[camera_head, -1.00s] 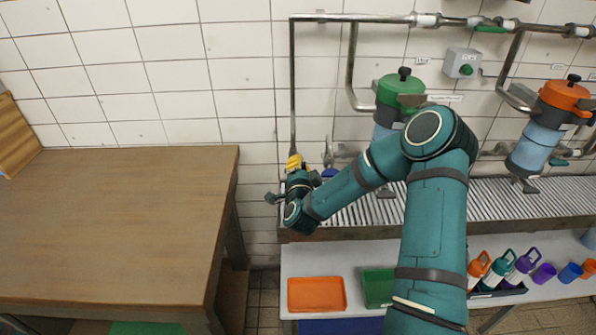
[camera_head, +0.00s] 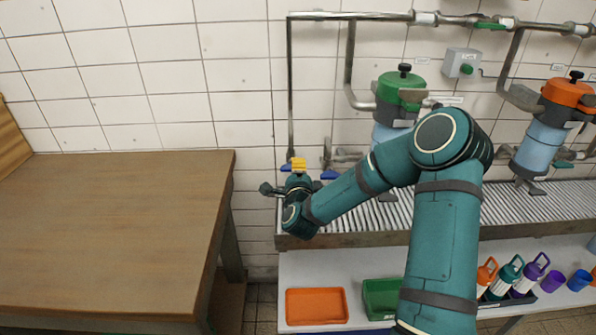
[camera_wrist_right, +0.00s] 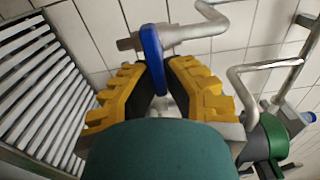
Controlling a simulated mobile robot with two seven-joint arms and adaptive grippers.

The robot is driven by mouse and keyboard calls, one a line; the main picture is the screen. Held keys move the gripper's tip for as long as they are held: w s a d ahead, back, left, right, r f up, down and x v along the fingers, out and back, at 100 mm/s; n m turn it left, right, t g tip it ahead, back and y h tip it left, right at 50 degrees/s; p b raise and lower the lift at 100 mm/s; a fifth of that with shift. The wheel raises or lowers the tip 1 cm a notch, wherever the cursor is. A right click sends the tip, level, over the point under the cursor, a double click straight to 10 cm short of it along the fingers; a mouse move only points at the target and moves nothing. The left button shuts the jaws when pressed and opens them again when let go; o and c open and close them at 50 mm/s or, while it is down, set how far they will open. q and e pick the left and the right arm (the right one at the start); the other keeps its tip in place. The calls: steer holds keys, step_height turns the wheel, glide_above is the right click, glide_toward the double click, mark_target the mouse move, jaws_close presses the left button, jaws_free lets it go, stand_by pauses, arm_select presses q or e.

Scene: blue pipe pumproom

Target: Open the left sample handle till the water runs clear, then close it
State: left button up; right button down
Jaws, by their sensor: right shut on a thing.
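My right gripper (camera_head: 297,164) is at the thin vertical pipe (camera_head: 290,90) left of the green-topped housing (camera_head: 399,90). In the right wrist view its yellow fingers (camera_wrist_right: 158,82) are shut on a blue handle (camera_wrist_right: 151,55), whose end sticks out between them. This handle also shows just left of the fingertips in the head view (camera_head: 286,167). A second blue handle (camera_head: 329,174) is right of the gripper, apart from it. My wrist hides the outlet below the held handle, and I see no running water. My left gripper is not in view.
A slatted metal drain (camera_head: 360,214) runs under the pipes. An orange tray (camera_head: 316,306) and a green tray (camera_head: 380,299) sit on the shelf below, with several bottles and cups to the right. An orange-topped housing (camera_head: 566,95) is at right. A bare wooden table (camera_head: 110,230) stands left.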

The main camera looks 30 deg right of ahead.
stand_by(0.3)
steer(key=c, duration=1)
jaws_free()
steer(key=shift+c, duration=0.2)
steer(key=v, duration=1.2)
steer(key=shift+d, duration=0.1)
